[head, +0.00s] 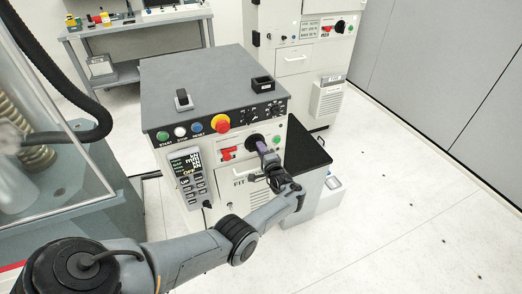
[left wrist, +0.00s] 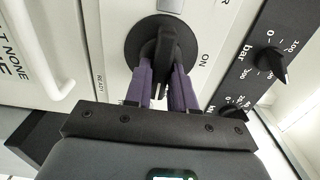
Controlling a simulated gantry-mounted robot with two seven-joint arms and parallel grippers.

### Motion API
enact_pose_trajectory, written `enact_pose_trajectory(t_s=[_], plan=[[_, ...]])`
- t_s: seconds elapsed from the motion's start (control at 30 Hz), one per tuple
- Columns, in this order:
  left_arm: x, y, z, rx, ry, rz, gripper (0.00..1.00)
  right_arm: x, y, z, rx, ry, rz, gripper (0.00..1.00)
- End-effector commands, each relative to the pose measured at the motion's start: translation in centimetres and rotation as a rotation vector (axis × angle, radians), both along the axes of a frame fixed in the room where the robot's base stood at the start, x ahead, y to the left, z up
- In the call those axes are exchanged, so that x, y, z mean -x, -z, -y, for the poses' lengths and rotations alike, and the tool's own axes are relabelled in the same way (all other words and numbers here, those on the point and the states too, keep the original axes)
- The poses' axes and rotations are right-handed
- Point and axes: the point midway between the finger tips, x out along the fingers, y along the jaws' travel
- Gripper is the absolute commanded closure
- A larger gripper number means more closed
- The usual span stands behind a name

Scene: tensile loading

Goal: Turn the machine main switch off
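The main switch is a round black dial (left wrist: 137,50) with a raised bar handle (left wrist: 166,45) on the front of the grey-topped control cabinet (head: 215,75). In the left wrist view the handle stands along the picture's vertical, with the word ON to its right. My left gripper (head: 262,147) reaches the switch from the front. Its two purple fingers (left wrist: 165,70) lie on either side of the handle and appear closed against it. In the head view the gripper partly covers the dial. My right gripper is not in view.
A red emergency button (head: 221,123) and a row of coloured buttons sit above the switch. A red lockout tag (head: 228,153) is left of it. Black gauge knobs (left wrist: 271,62) are close by on the panel. A second cabinet (head: 300,60) stands behind. The right floor is mostly clear.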

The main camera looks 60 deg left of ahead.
Motion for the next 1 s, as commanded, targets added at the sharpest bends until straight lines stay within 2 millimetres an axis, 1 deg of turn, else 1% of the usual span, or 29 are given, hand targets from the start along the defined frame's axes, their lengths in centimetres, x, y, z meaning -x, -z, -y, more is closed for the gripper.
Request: enact_pose_trajectory(t_s=[0.03, 0.1, 0.13, 0.4, 0.53, 0.67, 1.0], plan=[[0.0, 0.0, 0.0, 0.0, 0.0, 0.0, 0.67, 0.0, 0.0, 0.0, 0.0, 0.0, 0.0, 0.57], [0.0, 0.0, 0.0, 0.0, 0.0, 0.001, 0.56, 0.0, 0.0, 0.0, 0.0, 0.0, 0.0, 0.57], [0.0, 0.0, 0.0, 0.0, 0.0, 0.001, 0.55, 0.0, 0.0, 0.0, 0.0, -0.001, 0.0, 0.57], [0.0, 0.0, 0.1, 0.0, 0.001, 0.002, 0.55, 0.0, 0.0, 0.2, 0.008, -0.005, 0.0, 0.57], [0.1, -0.1, 0.8, 0.001, 0.002, 0.002, 0.55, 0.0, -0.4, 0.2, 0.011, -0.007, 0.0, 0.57], [0.3, -0.2, 2.3, 0.002, 0.003, 0.002, 0.55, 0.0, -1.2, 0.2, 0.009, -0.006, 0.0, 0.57], [1.4, -0.1, 8.0, 0.002, 0.003, 0.002, 0.55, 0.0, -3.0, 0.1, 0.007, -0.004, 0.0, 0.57]])
